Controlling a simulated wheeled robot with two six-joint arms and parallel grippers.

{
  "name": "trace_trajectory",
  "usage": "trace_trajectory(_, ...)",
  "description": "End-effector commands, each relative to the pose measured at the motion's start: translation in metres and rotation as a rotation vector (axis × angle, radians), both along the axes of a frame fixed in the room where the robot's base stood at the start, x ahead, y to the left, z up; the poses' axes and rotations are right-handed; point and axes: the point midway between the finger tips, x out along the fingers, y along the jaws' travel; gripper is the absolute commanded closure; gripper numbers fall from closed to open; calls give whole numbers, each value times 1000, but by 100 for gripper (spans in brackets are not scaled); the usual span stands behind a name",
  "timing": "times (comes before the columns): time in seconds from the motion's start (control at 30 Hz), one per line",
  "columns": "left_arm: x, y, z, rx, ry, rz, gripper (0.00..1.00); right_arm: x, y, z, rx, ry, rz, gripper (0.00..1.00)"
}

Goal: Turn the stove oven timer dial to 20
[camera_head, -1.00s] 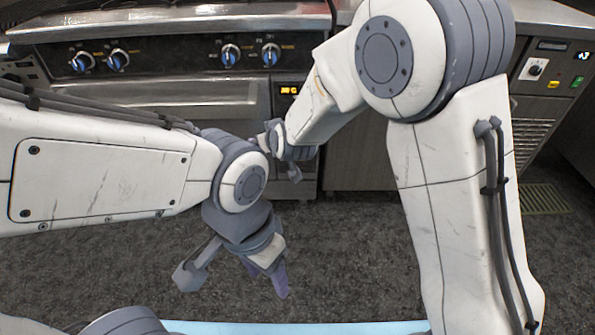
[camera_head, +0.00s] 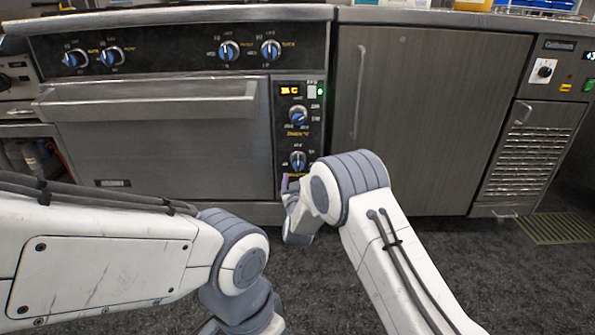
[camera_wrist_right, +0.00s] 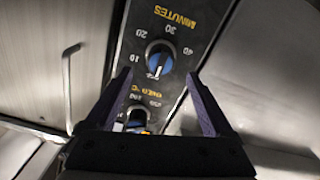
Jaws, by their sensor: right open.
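The timer dial (camera_head: 297,160) is the lower blue-and-black knob on the oven's narrow control panel. In the right wrist view, upside down, the timer dial (camera_wrist_right: 160,60) shows 10, 20, 30, 40 and the word MINUTES around it. Its white mark points down and slightly left there, away from the 20. My right gripper (camera_head: 288,184) is just below the dial in the head view. In the wrist view the right gripper (camera_wrist_right: 160,80) is open and empty, one finger on each side of the dial; contact cannot be seen. My left gripper's fingers are out of frame.
The oven temperature dial (camera_head: 298,115) sits above the timer dial; it shows partly in the wrist view (camera_wrist_right: 137,117), behind my gripper. The oven door handle (camera_head: 150,105) juts out left of the panel. A cabinet (camera_head: 430,120) stands to the right. Dark floor lies in front.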

Motion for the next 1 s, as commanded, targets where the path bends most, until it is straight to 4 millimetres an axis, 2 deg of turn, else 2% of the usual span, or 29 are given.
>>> trace_trajectory(0.03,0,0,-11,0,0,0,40,10,0,-5,1,-3,-1,13)
trace_trajectory(0.1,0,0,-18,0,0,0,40,24,0,-5,2,-3,0,13)
trace_trajectory(0.4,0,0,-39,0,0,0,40,66,2,-3,0,0,2,13)
trace_trajectory(0.6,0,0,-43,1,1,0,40,77,2,-2,0,2,4,13)
trace_trajectory(0.9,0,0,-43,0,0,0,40,79,3,-1,0,2,4,13)
trace_trajectory(0.97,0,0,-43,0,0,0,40,79,3,-1,0,2,5,36)
trace_trajectory(1.0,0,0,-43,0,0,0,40,79,3,-1,0,2,5,51)
